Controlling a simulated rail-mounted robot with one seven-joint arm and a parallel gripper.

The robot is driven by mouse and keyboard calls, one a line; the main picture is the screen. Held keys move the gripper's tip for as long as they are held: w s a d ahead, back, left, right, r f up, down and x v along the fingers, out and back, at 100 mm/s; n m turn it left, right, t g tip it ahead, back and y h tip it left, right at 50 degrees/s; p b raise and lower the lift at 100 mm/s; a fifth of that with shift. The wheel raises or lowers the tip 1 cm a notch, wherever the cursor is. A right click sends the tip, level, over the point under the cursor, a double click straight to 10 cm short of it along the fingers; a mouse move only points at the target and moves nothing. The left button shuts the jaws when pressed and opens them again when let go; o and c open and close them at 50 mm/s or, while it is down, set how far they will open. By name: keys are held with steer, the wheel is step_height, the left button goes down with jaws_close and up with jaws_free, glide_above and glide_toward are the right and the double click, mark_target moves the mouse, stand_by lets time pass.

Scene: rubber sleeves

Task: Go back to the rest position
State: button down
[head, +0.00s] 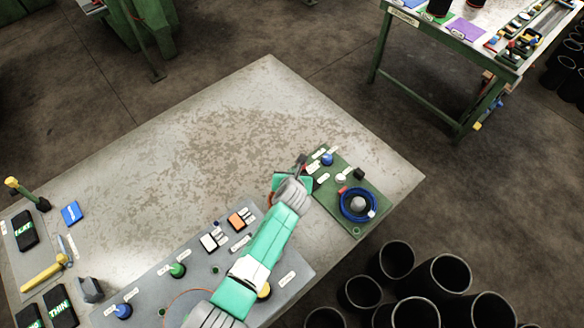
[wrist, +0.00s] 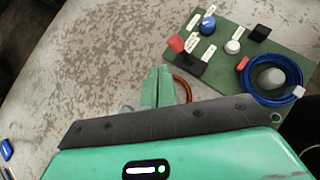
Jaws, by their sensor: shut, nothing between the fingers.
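My gripper (head: 302,162) is at the end of my green and white arm, over the table (head: 215,160) at the left edge of the green board (head: 345,222). In the wrist view its green fingers (wrist: 158,84) are together with nothing between them. An orange-brown ring or cord (wrist: 184,88) shows just behind the fingers; whether they touch it I cannot tell. No rest position is marked in either view.
The green board carries a blue coil (head: 346,212) around a grey dome, a blue knob (head: 327,159) and a black block (head: 359,173). A grey panel (head: 285,262) lies under my arm. Black tubes (head: 396,258) stand at lower right. The table's middle is clear.

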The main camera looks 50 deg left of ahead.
steer(key=shift+r, duration=0.1)
stand_by(0.6)
steer(key=w+d+r+n+t, duration=0.3)
steer(key=w+d+r, duration=0.2)
steer(key=r, duration=0.5)
steer(key=w+d+r+n+t, duration=0.2)
steer(key=w+d+r+n, duration=0.25)
steer(key=r, duration=0.55)
steer(key=w+d+r+n+t, duration=0.25)
steer(key=w+d+r, duration=0.35)
steer(key=r, duration=0.5)
steer(key=s+d+r+n+t+h+p, duration=0.1)
steer(key=d+r+n+t+h, duration=0.15)
steer(key=d+r, duration=0.5)
steer(key=s+d+r+n+t+h, duration=0.15)
steer(key=d+r+n, duration=0.3)
steer(key=r, duration=0.65)
steer(key=s+d+r+n+t+h, duration=0.1)
steer(key=s+d+r+n+t, duration=0.3)
steer(key=s+r, duration=0.5)
steer(key=s+d+r+n+t+h, duration=0.2)
steer(key=s+d+r+n, duration=0.3)
steer(key=s+d+r, duration=0.4)
step_height(320, 180, up, 4)
steer(key=shift+s+d+t+p, duration=0.35)
steer(key=shift+s+t, duration=0.25)
steer(key=shift+t, duration=0.25)
